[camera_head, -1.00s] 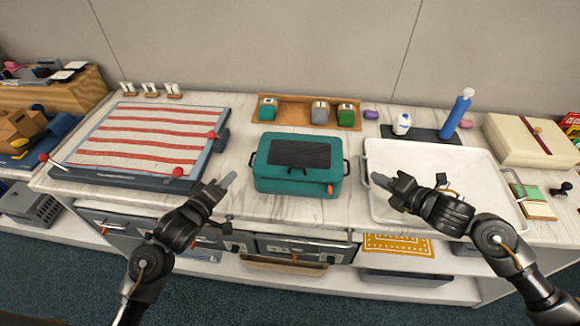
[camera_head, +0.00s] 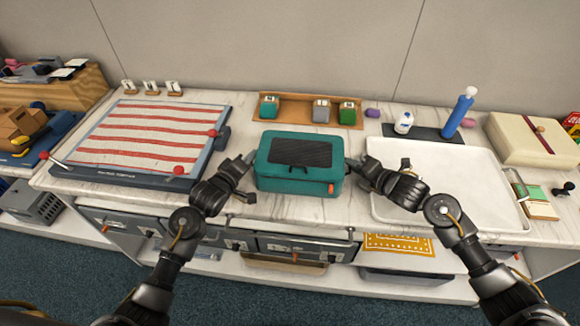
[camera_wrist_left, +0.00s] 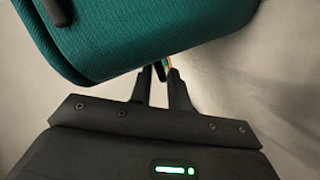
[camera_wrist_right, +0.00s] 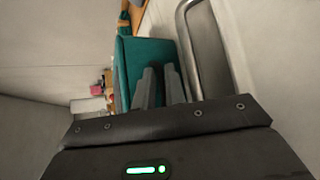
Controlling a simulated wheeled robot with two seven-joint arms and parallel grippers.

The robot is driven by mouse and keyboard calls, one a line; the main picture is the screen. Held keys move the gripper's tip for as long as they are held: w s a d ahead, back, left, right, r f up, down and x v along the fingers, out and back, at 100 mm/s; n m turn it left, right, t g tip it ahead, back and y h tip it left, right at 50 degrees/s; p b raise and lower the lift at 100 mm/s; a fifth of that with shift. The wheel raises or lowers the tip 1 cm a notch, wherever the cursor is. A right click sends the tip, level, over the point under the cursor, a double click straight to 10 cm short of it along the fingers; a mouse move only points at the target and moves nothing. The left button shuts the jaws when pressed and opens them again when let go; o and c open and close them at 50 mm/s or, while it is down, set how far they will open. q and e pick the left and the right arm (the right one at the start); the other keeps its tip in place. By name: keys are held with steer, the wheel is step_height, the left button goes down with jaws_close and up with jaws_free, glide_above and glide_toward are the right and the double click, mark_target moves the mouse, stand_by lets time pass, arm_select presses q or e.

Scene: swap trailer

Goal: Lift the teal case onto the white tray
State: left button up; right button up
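The teal case (camera_head: 284,184) stands on the counter in the head view, with a dark panel on its lid and an orange latch in front. My left gripper (camera_head: 250,158) is at its left end, by the handle. In the left wrist view the fingers (camera_wrist_left: 160,78) are apart, with a thin part showing between their tips below the case. My right gripper (camera_head: 353,164) is at the right end, and its fingers (camera_wrist_right: 160,72) are slightly apart in front of the teal side. Its handle is largely hidden. The white tray (camera_head: 440,185) lies right of the case, empty.
A striped board (camera_head: 150,140) lies to the left. A wooden holder (camera_head: 295,104) with small blocks is behind the case. A white bottle (camera_head: 403,123) and blue bottle (camera_head: 458,115) stand behind the tray.

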arm_select(q)
jaws_close()
stand_by(1.6)
